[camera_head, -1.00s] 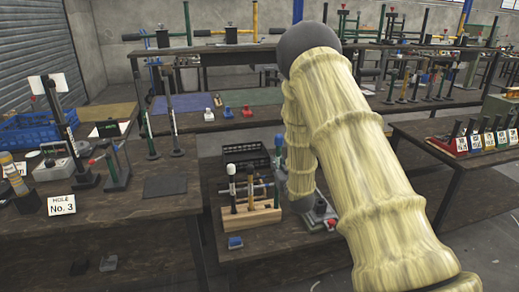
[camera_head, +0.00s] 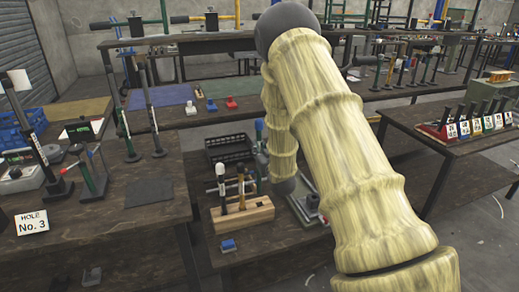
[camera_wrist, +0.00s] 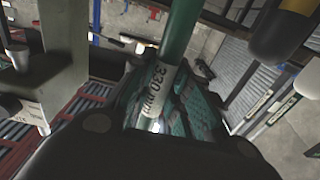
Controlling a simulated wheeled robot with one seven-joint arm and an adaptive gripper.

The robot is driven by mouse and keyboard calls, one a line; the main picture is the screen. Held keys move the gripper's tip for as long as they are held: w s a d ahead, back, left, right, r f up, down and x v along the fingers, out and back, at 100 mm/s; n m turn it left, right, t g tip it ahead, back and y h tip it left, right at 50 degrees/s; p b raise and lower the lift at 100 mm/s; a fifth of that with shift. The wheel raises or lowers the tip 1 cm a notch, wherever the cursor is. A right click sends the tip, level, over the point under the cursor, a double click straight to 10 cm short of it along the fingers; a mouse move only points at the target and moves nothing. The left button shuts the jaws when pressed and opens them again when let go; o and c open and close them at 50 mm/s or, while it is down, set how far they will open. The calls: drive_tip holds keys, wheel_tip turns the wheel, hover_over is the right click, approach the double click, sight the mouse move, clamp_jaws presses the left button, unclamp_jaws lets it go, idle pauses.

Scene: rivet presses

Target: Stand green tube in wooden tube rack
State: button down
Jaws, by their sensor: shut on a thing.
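A green tube (camera_wrist: 180,35) with a white "330 mm" label runs up from between the dark fingers of my gripper (camera_wrist: 150,128) in the wrist view. My gripper is shut on it. In the head view my arm hides the gripper. A teal upright piece (camera_head: 259,132) shows beside my arm there; I cannot tell if it is the tube. The wooden tube rack (camera_head: 245,214) is a pale block on the low middle bench, left of my arm's lower end. It holds a white-topped dark piece (camera_head: 221,185) and a brown-topped piece (camera_head: 241,185).
A black crate (camera_head: 228,150) stands behind the rack and a small blue block (camera_head: 228,245) in front. A grey metal fixture (camera_head: 306,208) sits right of the rack, partly behind my arm. The left bench (camera_head: 130,215) carries presses and a "HOLE No. 3" sign (camera_head: 32,222).

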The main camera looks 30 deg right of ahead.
drive_tip(key=b, duration=0.4)
hover_over(260, 179)
drive_tip(key=shift+w+d+f, duration=0.1)
drive_tip(key=shift+w+f, duration=0.1)
drive_tip(key=shift+f, duration=1.25)
drive_tip(key=shift+w+d+f, duration=0.1)
drive_tip(key=shift+w+f, duration=0.05)
drive_tip(key=shift+f, duration=1.45)
drive_tip(key=shift+f+b, duration=2.2)
drive_tip(key=shift+f, duration=1.85)
drive_tip(key=c, duration=1.3)
unclamp_jaws()
